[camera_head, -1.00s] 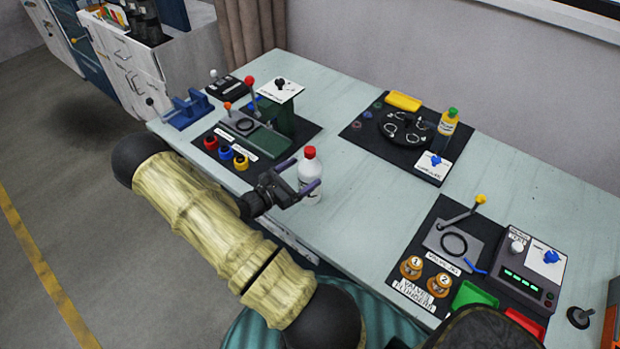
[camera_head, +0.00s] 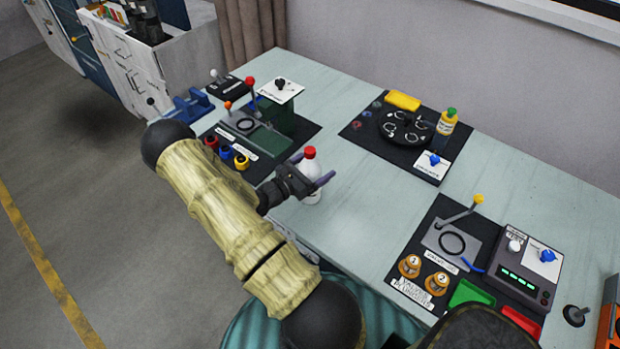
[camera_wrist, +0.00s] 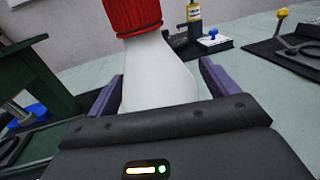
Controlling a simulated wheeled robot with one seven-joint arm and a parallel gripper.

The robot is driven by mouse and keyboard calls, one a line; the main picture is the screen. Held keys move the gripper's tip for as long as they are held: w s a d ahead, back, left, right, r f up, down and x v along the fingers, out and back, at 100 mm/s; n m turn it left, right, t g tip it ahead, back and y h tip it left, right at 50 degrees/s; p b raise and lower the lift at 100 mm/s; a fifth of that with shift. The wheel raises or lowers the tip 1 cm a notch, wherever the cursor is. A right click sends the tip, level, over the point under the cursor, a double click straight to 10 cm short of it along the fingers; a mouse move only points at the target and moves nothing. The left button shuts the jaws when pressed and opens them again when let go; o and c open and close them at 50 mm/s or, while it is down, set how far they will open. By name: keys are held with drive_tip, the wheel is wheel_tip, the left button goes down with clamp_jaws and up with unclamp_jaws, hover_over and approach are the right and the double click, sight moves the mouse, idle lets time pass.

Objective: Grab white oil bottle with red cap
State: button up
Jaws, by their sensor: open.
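The white bottle with the red cap (camera_head: 310,168) stands upright on the table, near its front edge, in the head view. In the wrist view the white bottle (camera_wrist: 158,75) rises between my fingers, its red cap at the top edge. My gripper (camera_head: 312,170) is open, with its purple fingers on either side of the bottle. In the wrist view my gripper (camera_wrist: 158,92) shows a small gap between the bottle and the right finger; the left finger looks close to the bottle.
A green stand with levers (camera_head: 270,125) is left of the bottle. Red, blue and yellow rings (camera_head: 226,152) lie near it. A yellow bottle with a green cap (camera_head: 446,123) stands on the back mat. A valve station (camera_head: 455,240) is at right. The table right of the bottle is clear.

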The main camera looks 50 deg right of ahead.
drive_tip(key=c, duration=1.3)
drive_tip(key=shift+c, duration=0.2)
drive_tip(key=shift+r, duration=0.1)
wheel_tip(320, 180, up, 10)
drive_tip(key=shift+f, duration=0.1)
